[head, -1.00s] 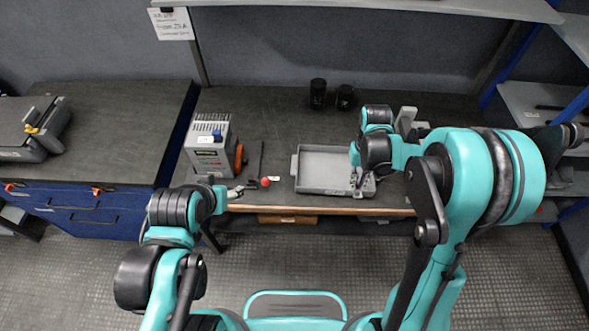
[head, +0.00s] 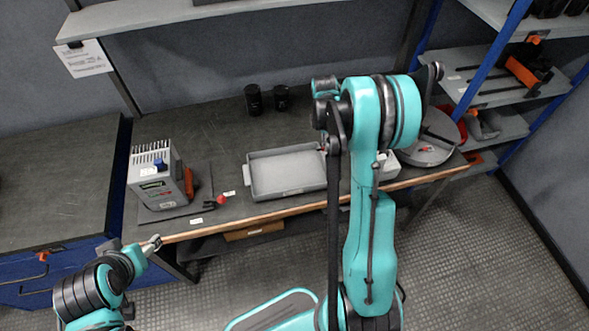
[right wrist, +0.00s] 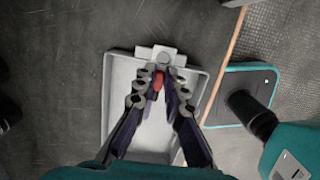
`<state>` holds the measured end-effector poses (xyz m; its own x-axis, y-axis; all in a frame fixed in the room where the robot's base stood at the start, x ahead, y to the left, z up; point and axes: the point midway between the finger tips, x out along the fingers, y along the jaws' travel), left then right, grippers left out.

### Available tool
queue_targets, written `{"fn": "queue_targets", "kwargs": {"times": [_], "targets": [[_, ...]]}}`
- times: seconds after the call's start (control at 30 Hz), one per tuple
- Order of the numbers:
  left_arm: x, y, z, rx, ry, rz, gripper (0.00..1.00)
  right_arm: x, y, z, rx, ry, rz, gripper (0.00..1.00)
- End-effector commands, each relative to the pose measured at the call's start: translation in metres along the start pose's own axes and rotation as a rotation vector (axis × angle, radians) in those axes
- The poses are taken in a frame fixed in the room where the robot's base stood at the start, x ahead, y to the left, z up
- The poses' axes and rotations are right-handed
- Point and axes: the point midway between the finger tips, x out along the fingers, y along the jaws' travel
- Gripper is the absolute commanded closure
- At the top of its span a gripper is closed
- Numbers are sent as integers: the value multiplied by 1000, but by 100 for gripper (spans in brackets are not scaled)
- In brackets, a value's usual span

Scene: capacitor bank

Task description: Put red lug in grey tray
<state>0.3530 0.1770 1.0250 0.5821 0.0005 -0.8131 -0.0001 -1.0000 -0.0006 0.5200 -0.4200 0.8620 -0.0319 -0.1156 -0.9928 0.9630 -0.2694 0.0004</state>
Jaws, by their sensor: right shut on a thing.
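The grey tray (head: 262,190) lies on the bench near its front edge, and its right end is hidden behind my right arm in the head view. It also shows in the right wrist view (right wrist: 116,110), below my right gripper (right wrist: 159,82). That gripper is shut on the red lug (right wrist: 158,79), which shows between its fingertips over the tray's far end in that view. I cannot tell its height above the tray floor. My left gripper (head: 152,243) is by the bench's front left edge; its jaws are too small to read.
A grey device with a blue top (head: 157,175) stands left of the tray. A red ball-like thing (head: 221,200) lies between them. Two black cups (head: 254,100) stand behind. A round grey base (head: 430,145) is at the right.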

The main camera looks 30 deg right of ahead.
Motion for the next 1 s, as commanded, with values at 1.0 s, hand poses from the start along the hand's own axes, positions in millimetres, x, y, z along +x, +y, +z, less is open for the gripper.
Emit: {"fn": "queue_targets", "kwargs": {"times": [1.0], "targets": [[40,0,29,0,0,0,41,84,-2,-104,3,0,0,100]]}}
